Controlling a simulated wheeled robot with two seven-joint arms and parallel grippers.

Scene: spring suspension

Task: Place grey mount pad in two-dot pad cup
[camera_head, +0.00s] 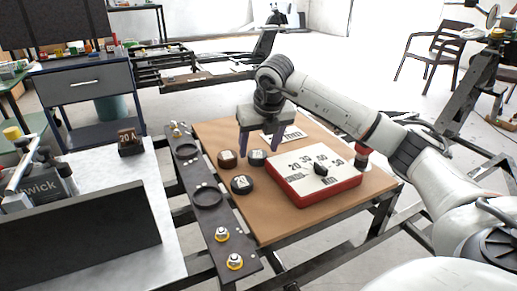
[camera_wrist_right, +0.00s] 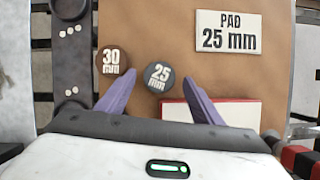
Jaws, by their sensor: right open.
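The grey mount pad (camera_wrist_right: 158,77), a round disc marked 25 mm, lies on the brown board between the purple fingers of my right gripper (camera_wrist_right: 160,92). In the head view the grey pad (camera_head: 257,158) sits just below my right gripper (camera_head: 257,143), which is open and holds nothing. A dark plate (camera_head: 223,213) runs along the board's left side, with two round cups, a far one (camera_head: 187,151) and a near, larger one (camera_head: 207,195). Small white dot marks show on the plate in the wrist view (camera_wrist_right: 70,61); I cannot tell which cup is two-dot. My left gripper is out of view.
A brown 30 mm pad (camera_wrist_right: 113,60) lies close left of the grey one. A black pad (camera_head: 242,184) lies nearer. A "PAD 25 mm" card (camera_wrist_right: 228,32) lies behind.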

